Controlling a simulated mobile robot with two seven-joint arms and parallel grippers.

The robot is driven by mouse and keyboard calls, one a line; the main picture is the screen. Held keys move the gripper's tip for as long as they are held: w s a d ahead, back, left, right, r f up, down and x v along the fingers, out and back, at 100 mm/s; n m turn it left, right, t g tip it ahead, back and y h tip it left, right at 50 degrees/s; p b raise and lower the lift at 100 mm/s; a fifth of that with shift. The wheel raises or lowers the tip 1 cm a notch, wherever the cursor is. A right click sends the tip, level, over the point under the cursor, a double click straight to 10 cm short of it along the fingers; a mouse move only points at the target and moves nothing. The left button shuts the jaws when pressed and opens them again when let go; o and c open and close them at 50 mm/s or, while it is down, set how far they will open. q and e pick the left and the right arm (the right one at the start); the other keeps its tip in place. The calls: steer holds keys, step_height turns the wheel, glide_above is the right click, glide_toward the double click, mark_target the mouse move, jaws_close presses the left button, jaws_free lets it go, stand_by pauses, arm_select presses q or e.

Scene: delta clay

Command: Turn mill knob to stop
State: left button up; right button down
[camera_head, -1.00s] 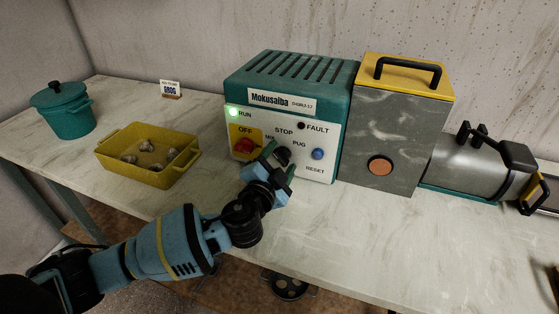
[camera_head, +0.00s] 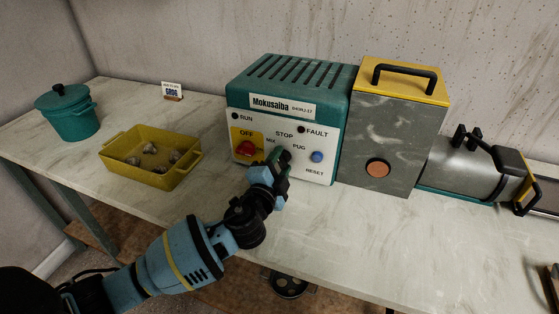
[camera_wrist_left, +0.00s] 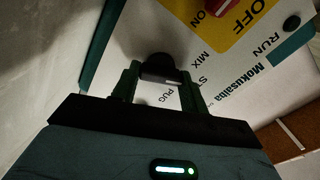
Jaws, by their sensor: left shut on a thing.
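The mill is a teal box (camera_head: 335,112) with a white front panel, and its dark selector knob (camera_head: 286,155) sits among the labels STOP, MIX and PUG. My left gripper (camera_head: 275,166) is shut on the knob and hides most of it in the head view. In the left wrist view the black knob (camera_wrist_left: 160,68) sits between my left gripper's two fingers (camera_wrist_left: 160,85). A pale mark shows on the knob's edge, but I cannot tell exactly which label it points at. The RUN lamp (camera_head: 235,116) is dark. My right gripper is not in view.
A yellow tray (camera_head: 112,160) with several grey lumps and a teal pot (camera_head: 70,118) stand left. A grey block (camera_head: 395,135) stands right.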

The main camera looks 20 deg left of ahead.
arm_select(q)
steer(key=shift+m+p, duration=0.95)
steer(key=shift+m, duration=1.15)
steer(key=o, duration=1)
steer(key=shift+s+f, duration=0.1)
steer(key=shift+s+a, duration=0.15)
steer(key=shift+s, duration=3.65)
